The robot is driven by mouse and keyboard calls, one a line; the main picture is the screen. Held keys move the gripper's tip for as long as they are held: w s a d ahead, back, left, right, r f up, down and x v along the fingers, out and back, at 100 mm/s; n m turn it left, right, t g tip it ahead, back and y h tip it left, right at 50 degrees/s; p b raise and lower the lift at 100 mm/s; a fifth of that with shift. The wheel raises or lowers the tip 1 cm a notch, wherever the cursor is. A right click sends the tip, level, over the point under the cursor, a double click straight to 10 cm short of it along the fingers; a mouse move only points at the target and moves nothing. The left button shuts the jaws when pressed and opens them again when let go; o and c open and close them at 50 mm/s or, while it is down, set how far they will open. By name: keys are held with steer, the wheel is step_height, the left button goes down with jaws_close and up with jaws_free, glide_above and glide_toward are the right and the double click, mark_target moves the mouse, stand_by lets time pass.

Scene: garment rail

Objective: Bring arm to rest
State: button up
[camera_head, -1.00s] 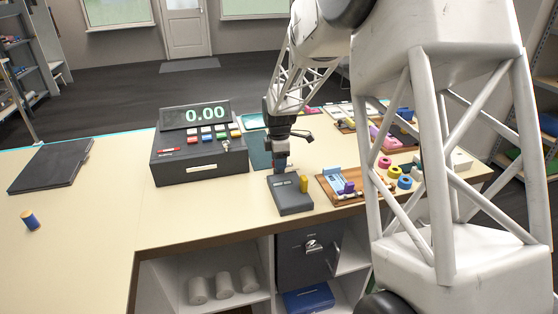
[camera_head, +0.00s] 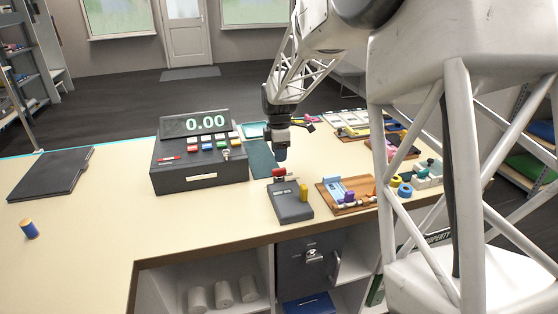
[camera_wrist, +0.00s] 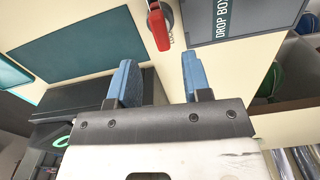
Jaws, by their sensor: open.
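My gripper (camera_head: 281,153) hangs over the counter in the head view, just above and behind a dark grey box (camera_head: 290,205). In the wrist view its two blue fingers (camera_wrist: 155,82) stand apart with nothing between them. A red-and-grey object (camera_wrist: 158,28) lies ahead of the fingertips in the wrist view, beside a grey box lettered "DROP BOX" (camera_wrist: 232,14). The fingers are apart from both. In the head view a red piece (camera_head: 279,173) shows at the back edge of the dark grey box, below the gripper.
A cash register (camera_head: 198,165) reading 0.00 stands left of the gripper. A dark green mat (camera_head: 262,158) lies behind. A wooden tray (camera_head: 350,207) and several small coloured items are at right. A black folder (camera_head: 50,174) and a blue cylinder (camera_head: 30,230) lie at left, with bare counter between.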

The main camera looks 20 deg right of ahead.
steer(key=shift+r, duration=0.55)
steer(key=shift+s+r, duration=0.15)
steer(key=shift+s, duration=0.05)
steer(key=s+a+r+m, duration=0.1)
steer(key=s+r+m, duration=0.2)
steer(key=s, duration=0.4)
steer(key=s+a+r+m+t, duration=0.1)
steer(key=s+r+m, duration=0.15)
steer(key=s, duration=0.35)
steer(key=s+a+r+m, duration=0.1)
steer(key=s+r+m, duration=0.2)
steer(key=s, duration=0.4)
steer(key=s+a+f+m+t, duration=0.1)
steer(key=s+m, duration=0.7)
steer(key=s, duration=1.6)
steer(key=shift+a+f+m+t, duration=0.15)
steer(key=shift+a+m+t, duration=0.2)
steer(key=shift+a, duration=0.2)
